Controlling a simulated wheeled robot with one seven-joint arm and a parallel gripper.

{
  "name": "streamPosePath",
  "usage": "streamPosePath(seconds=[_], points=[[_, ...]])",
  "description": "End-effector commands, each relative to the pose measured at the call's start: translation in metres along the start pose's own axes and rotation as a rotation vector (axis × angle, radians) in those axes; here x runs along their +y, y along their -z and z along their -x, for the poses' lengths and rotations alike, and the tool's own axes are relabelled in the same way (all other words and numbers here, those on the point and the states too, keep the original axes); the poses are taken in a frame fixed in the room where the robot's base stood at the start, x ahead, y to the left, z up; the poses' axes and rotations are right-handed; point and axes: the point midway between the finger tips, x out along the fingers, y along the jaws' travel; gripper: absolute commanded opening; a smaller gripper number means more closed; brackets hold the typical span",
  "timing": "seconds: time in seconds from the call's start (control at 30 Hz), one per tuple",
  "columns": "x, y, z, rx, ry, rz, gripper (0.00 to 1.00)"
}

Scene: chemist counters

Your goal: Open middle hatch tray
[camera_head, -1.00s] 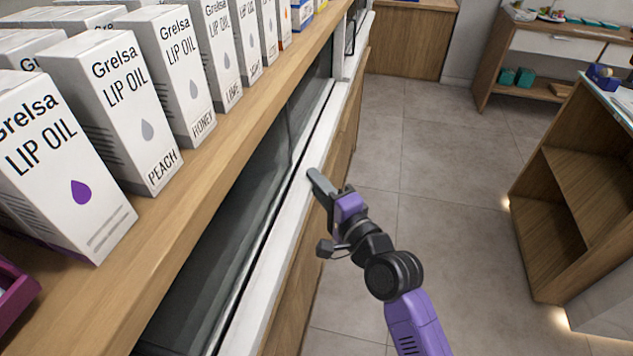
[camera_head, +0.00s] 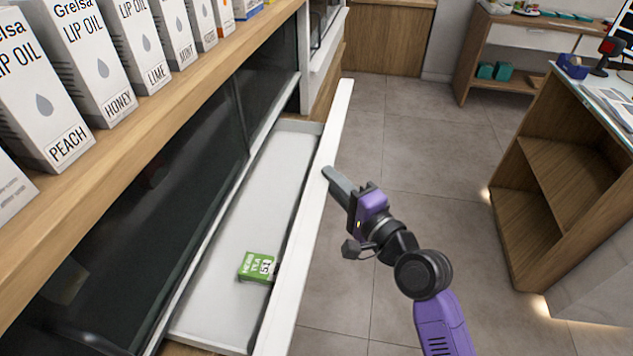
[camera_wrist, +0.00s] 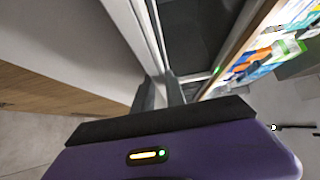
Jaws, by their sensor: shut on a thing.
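The middle hatch tray (camera_head: 262,190) is a long white drawer below the wooden shelf, and it stands pulled out from the dark counter front. Its white front panel (camera_head: 318,195) runs along its right side. A small green box (camera_head: 257,267) lies inside on the tray floor. My gripper (camera_head: 330,176) is at the outer face of the front panel and is shut on its edge. In the wrist view the fingers (camera_wrist: 160,92) meet at the white panel (camera_wrist: 128,25); the exact contact is partly hidden.
Several white lip oil boxes (camera_head: 80,60) stand on the wooden shelf (camera_head: 150,130) above the tray. A wooden open-shelf counter (camera_head: 570,180) stands at the right. Clear grey floor (camera_head: 420,150) lies between it and the tray.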

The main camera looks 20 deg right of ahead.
Motion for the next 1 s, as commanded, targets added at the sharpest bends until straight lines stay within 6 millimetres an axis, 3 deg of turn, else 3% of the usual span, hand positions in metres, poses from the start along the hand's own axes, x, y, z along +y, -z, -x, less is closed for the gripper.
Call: streamPosePath(seconds=[0.3,0.83,0.87,0.9,0.93,1.0], points=[[0.003,0.031,0.031,0.000,-0.002,0.001,0.00],[0.002,0.036,0.037,-0.003,-0.003,0.000,0.00],[0.002,0.036,0.037,-0.003,-0.003,0.000,0.22],[0.002,0.036,0.037,-0.003,-0.003,0.000,0.30],[0.001,0.036,0.037,-0.002,-0.003,0.000,0.35],[0.001,0.036,0.037,-0.002,-0.002,0.000,0.38]])
